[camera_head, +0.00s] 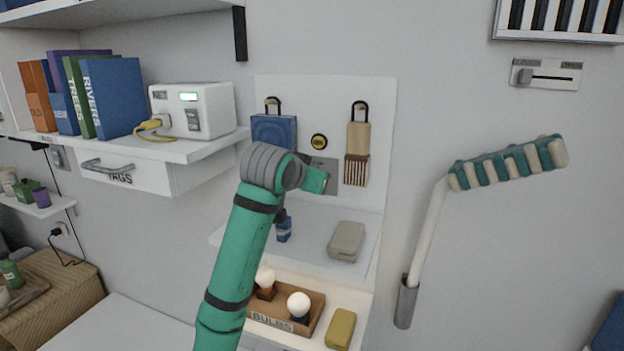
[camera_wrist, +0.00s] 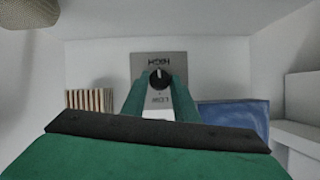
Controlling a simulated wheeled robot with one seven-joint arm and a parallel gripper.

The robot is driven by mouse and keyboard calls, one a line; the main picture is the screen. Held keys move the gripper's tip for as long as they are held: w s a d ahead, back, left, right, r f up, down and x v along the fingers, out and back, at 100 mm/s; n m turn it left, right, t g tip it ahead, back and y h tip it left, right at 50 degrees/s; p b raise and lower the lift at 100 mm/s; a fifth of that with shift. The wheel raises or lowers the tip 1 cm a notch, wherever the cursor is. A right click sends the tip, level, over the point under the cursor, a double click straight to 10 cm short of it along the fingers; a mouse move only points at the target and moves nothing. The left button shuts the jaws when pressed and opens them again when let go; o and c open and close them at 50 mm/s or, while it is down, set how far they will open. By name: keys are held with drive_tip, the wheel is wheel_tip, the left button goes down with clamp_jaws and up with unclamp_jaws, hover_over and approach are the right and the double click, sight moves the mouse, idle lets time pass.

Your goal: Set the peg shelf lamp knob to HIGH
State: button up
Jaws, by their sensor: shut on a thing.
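In the wrist view the dark round knob (camera_wrist: 159,80) sits on a grey plate (camera_wrist: 143,66). A pale pointer mark shows near the knob's top, toward the HIGH lettering. My gripper (camera_wrist: 160,86) has its two green fingers on either side of the knob and is shut on it. In the head view my gripper (camera_head: 325,184) reaches to the plate (camera_head: 331,164) on the white pegboard, and the knob is hidden behind it.
A blue item (camera_head: 273,131) hangs left of the plate and a brush (camera_head: 357,150) hangs right. Below are a grey case (camera_head: 346,241) and a bulb tray (camera_head: 316,318), brightly lit. A drawer (camera_head: 150,172) juts out at left. A striped duster (camera_head: 508,163) stands at right.

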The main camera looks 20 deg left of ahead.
idle(0.4)
drive_tip(key=o, duration=1.1)
drive_tip(key=shift+c, duration=0.2)
drive_tip(key=v, duration=1.1)
drive_tip(key=shift+d+f, duration=0.1)
